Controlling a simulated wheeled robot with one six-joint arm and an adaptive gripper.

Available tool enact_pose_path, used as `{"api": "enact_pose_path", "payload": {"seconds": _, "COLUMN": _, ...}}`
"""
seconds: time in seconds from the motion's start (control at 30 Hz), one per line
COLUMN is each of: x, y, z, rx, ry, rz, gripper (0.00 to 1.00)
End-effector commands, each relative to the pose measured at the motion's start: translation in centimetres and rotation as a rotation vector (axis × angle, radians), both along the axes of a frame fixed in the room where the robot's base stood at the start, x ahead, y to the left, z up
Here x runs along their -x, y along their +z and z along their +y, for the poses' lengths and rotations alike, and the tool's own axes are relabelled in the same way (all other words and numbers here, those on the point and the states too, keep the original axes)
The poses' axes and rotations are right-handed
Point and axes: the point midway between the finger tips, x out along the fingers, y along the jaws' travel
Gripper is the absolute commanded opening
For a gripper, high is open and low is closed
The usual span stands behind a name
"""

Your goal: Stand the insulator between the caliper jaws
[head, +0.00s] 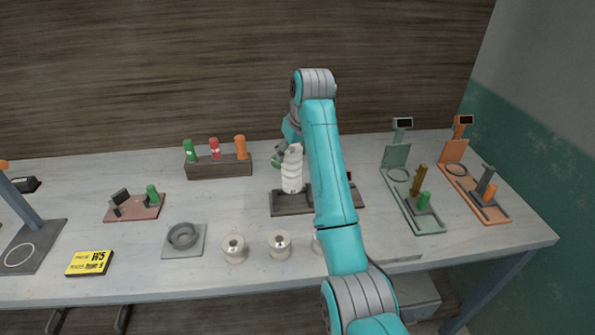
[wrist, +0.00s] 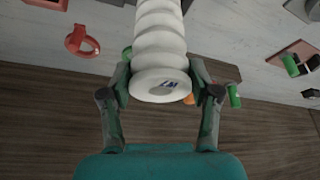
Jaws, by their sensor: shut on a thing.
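A green fixture (head: 428,220) and an orange fixture (head: 492,212) have displays and upright blocks; which fixture is the caliper is unclear.
A wooden rack (head: 220,168) holds green, red and orange pieces. A pink plate (head: 140,211) carries dark and green blocks. A grey ring block (head: 184,240), white spools (head: 234,250) and a yellow sign (head: 89,262) stand along the front. A wooden wall (head: 180,70) is behind.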

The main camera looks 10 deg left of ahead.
Motion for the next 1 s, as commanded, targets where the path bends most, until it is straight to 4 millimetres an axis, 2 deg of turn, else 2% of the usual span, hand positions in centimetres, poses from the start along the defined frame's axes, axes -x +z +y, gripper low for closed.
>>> {"api": "enact_pose_path", "payload": {"seconds": 0.1, "x": 0.0, "y": -1.7, "z": 0.0, "rx": -0.001, "ry": 0.000, "rz": -0.002, "gripper": 0.00}}
{"api": "enact_pose_path", "payload": {"seconds": 0.27, "x": 0.0, "y": -2.7, "z": 0.0, "rx": -0.001, "ry": 0.000, "rz": -0.002, "gripper": 0.00}}
{"api": "enact_pose_path", "payload": {"seconds": 0.5, "x": 0.0, "y": -5.6, "z": 0.0, "rx": -0.001, "ry": 0.000, "rz": -0.002, "gripper": 0.00}}
{"api": "enact_pose_path", "payload": {"seconds": 0.93, "x": 0.0, "y": -6.2, "z": 0.0, "rx": -0.001, "ry": 0.000, "rz": -0.002, "gripper": 0.00}}
{"api": "enact_pose_path", "payload": {"seconds": 0.97, "x": 0.0, "y": -6.3, "z": 0.0, "rx": 0.000, "ry": 0.000, "rz": 0.000, "gripper": 0.69}}
{"api": "enact_pose_path", "payload": {"seconds": 1.0, "x": 0.0, "y": -6.3, "z": 0.0, "rx": 0.000, "ry": 0.000, "rz": 0.000, "gripper": 0.79}}
